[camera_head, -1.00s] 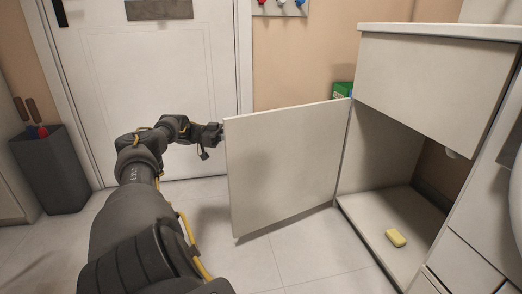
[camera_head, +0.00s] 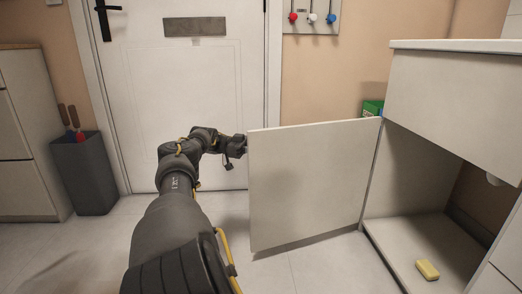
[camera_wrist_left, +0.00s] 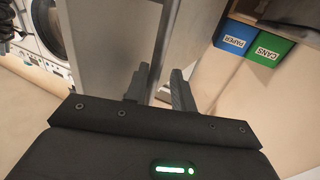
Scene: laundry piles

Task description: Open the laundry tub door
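The laundry tub door (camera_head: 312,188) is a flat pale panel. It stands wide open, swung out to the left from its hinge side on the cabinet (camera_head: 440,105). My left gripper (camera_head: 238,142) is at the door's free vertical edge, near its top. In the left wrist view, the fingers (camera_wrist_left: 160,88) are apart, one on each side of a thin grey strip (camera_wrist_left: 163,50) that looks like the door's edge. A small gap seems to show beside the right finger; firm contact is not clear. My right gripper is out of view.
A yellow sponge or soap (camera_head: 427,270) lies on the cabinet floor. Blue and green bins (camera_wrist_left: 236,38) stand behind the door. A dark bin (camera_head: 86,172) with tools stands by the drawers at left. The floor left of the door is free.

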